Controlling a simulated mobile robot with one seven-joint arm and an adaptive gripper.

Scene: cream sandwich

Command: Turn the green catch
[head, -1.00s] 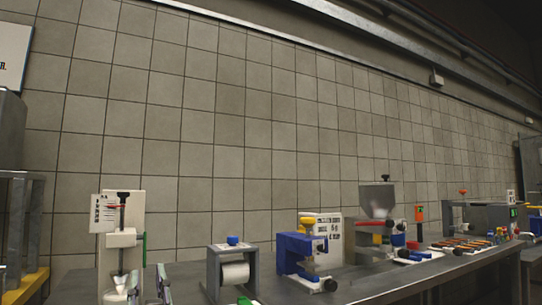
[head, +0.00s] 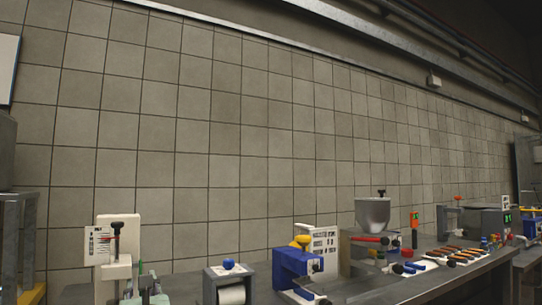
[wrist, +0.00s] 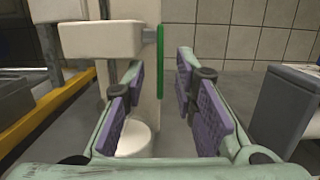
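The green catch (wrist: 160,62) is a narrow upright bar on the right side of a white press-like machine (wrist: 100,40). In the head view, a thin sliver of green (head: 140,268) shows beside the white machine (head: 119,245), just above my gripper. My gripper (wrist: 161,90) is open, with its purple-padded fingers apart and nothing held between them. No touch shows, and the remaining distance is hard to judge. In the head view my gripper (head: 146,287) is low, partly cut off.
A grey roller unit with a blue knob (head: 229,264) stands close on the right, also in the wrist view (wrist: 285,110). Farther right are a blue press (head: 294,268) and a hopper (head: 373,214). A yellow-edged frame (wrist: 45,112) is on the left.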

